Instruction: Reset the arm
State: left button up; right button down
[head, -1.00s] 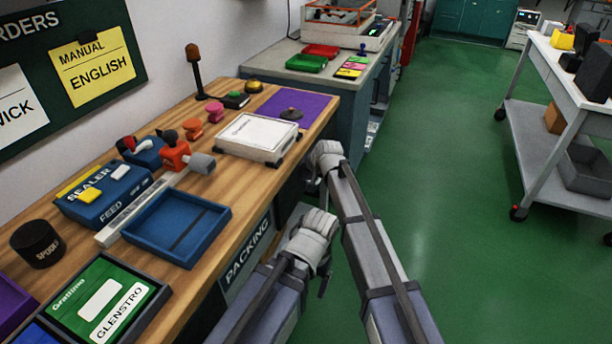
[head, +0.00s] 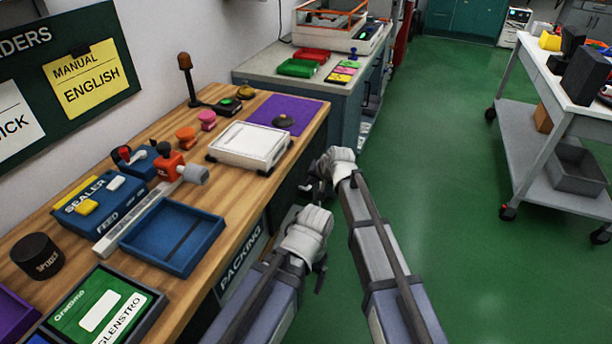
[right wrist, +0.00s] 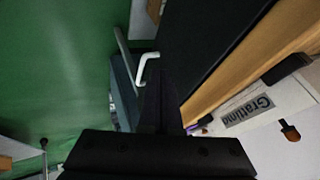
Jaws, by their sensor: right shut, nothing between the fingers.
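My right arm comes in from the lower right in the head view. Its gripper (head: 316,188) is beside the packing bench's front edge, low and clear of the bench-top items. It is shut and empty. In the right wrist view its dark body (right wrist: 155,155) fills the bottom, and the fingers are hard to make out against the dark bench side. My left arm comes in from the lower left. Its gripper (head: 320,272) hangs in front of the bench; its fingers are too small and dark to tell whether they are open.
The wooden bench (head: 222,232) holds a blue tray (head: 160,238), a sealer (head: 100,205), a white flat box (head: 250,146) and a purple mat (head: 300,118). Green floor (head: 440,160) lies free to the right, before a grey cart (head: 545,170).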

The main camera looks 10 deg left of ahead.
pick_arm(q)
notch_tip(320, 180, up, 4)
jog(key=shift+d+f+p, duration=0.1)
jog(key=shift+f+p, duration=0.1)
jog(key=shift+p, duration=1)
pick_arm(e)
jog(key=v, duration=0.4)
jog(key=shift+s+d+r, duration=0.1)
jog(key=shift+d+r, duration=0.1)
jog(key=shift+d, duration=0.05)
jog(key=s+d+f+n+g+h, duration=0.1)
jog(key=s+d+f+g+h, duration=0.15)
jog(key=s+d, duration=0.9)
jog(key=s+d+f+n+g+h, duration=0.1)
jog(key=s+d+f+g+h, duration=0.15)
jog(key=s+d, duration=0.95)
jog(key=s+a+n+g, duration=0.1)
jog(key=s+a+n, duration=0.15)
jog(key=a, duration=0.35)
jog(key=s+a+n, duration=0.1)
jog(key=s+a, duration=0.3)
jog(key=a, duration=0.2)
pick_arm(q)
notch_tip(320, 180, up, 12)
jog(key=p, duration=1.2)
jog(key=shift+r, duration=0.2)
pick_arm(e)
notch_tip(320, 180, up, 13)
jog(key=shift+h, duration=0.3)
